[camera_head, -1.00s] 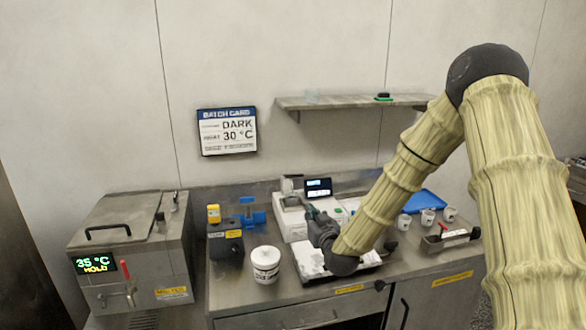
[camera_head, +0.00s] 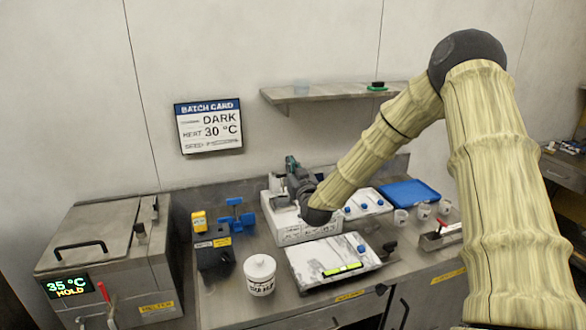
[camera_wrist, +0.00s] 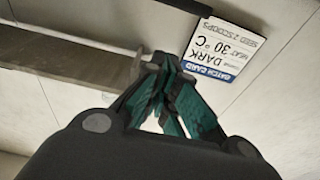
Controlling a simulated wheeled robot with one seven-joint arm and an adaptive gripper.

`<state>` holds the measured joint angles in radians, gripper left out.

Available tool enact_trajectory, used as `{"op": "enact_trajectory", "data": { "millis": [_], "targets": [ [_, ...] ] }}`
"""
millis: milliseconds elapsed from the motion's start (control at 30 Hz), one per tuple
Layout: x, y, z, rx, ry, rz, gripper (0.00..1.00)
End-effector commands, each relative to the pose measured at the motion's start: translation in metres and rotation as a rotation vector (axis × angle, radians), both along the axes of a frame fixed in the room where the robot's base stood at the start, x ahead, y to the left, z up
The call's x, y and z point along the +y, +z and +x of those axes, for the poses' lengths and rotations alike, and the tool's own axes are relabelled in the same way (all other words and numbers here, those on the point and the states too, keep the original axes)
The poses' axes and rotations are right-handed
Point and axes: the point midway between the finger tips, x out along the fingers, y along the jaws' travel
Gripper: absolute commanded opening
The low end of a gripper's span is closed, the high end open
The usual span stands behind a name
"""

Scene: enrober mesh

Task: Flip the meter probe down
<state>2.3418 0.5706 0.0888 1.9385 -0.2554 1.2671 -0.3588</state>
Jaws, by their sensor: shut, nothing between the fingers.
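A white box-shaped device (camera_head: 308,236), perhaps the meter, stands at the back of the steel bench. My gripper and forearm cover much of it, and I cannot make out its probe. My gripper (camera_head: 291,162) is raised over the device, its teal fingertips pointing up toward the wall. In the wrist view, the gripper fingers (camera_wrist: 168,68) are together and hold nothing. That view shows only the wall, the shelf and the card, no meter.
A marble slab (camera_head: 318,250) with a yellow-green strip lies in front of the device. A white tub (camera_head: 260,277), a blue tray (camera_head: 408,193) and several white cups are around it. A shelf (camera_head: 325,98) and a batch card (camera_head: 209,127) are on the wall behind. A steel heater (camera_head: 95,250) stands left.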

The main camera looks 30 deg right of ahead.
Motion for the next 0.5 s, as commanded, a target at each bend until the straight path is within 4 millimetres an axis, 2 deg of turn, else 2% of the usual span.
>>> {"op": "enact_trajectory", "data": {
  "millis": [333, 500],
  "targets": [
    [-0.009, 0.009, 0.051, 0.001, -0.001, 0.000, 0.00],
    [-0.008, -0.009, 0.046, 0.003, 0.000, 0.001, 0.00]
  ]
}}
